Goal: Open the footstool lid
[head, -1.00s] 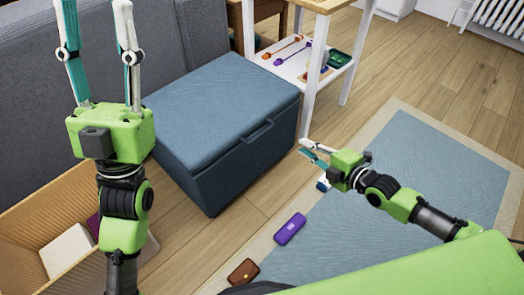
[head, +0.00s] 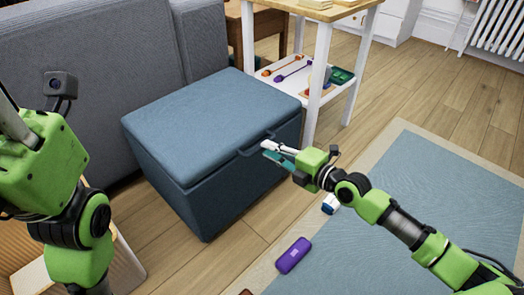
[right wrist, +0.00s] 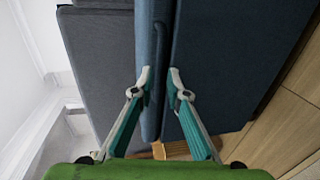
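The footstool (head: 205,185) is a dark blue fabric box beside the grey sofa. Its lid (head: 215,110) is down and shut, with a pull handle (head: 252,148) on its front edge.
A white side table (head: 312,75) with small items on its lower shelf stands close behind the footstool's right side. The sofa (head: 90,90) borders the footstool.

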